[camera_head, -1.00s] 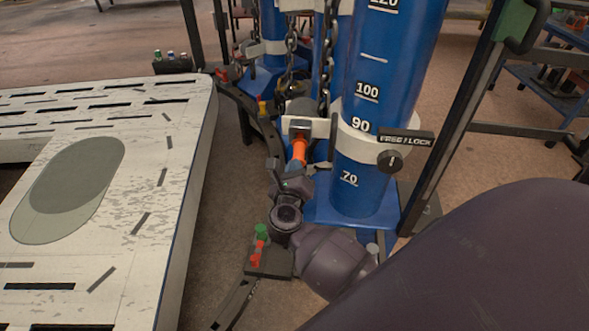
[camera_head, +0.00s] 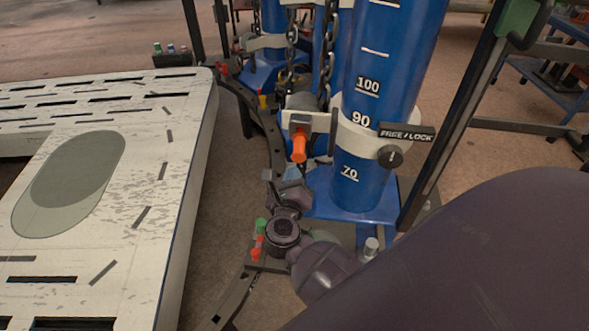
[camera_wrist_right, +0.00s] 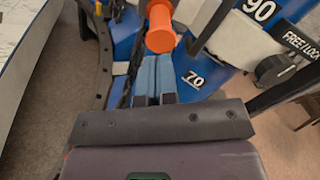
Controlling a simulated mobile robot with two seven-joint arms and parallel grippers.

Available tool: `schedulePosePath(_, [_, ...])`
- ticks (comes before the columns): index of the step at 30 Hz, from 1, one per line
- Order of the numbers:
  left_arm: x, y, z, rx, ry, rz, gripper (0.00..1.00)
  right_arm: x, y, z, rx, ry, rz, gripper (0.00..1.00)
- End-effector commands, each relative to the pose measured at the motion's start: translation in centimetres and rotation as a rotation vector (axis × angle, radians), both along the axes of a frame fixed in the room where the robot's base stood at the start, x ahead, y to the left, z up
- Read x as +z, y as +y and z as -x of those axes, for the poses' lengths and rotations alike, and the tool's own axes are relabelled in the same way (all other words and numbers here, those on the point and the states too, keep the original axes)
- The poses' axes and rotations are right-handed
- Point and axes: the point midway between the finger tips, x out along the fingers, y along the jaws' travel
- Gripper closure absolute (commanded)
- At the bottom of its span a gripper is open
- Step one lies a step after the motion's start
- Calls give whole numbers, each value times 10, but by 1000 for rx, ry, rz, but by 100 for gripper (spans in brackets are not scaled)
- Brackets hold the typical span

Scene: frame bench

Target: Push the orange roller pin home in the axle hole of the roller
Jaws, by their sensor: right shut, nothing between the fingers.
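The orange roller pin (camera_head: 299,147) sticks out toward me from a white bracket (camera_head: 322,122) on the blue column. Its head and part of its shank show; it is also near the top of the right wrist view (camera_wrist_right: 160,32). A grey rounded part (camera_head: 300,102), perhaps the roller, shows behind the bracket. The axle hole is hidden, so I cannot tell how deep the pin sits. My right gripper (camera_head: 291,174) is shut and empty, just below the pin and apart from it. Its blue fingers (camera_wrist_right: 155,80) lie together in the wrist view. My left gripper is not in view.
A blue column (camera_head: 365,185) with a FREE/LOCK knob (camera_head: 390,156) stands right of the pin. Chains (camera_head: 328,60) hang above. A curved dark rail (camera_head: 262,118) with coloured pegs runs left. A pale slotted table (camera_head: 190,150) fills the left side.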

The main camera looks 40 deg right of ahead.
Motion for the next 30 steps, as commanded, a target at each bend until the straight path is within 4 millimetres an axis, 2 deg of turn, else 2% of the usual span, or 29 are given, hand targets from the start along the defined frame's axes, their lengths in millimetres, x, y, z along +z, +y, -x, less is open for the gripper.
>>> schedulePosePath(9, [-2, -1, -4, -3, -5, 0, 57, -2, 41, 43, -1, 4, -4, 100])
schedulePosePath(15, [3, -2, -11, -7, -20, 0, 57, -1, 56, 60, 0, 2, -1, 100])
schedulePosePath(30, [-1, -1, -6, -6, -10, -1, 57, 0, 61, 64, -1, 2, 1, 100])
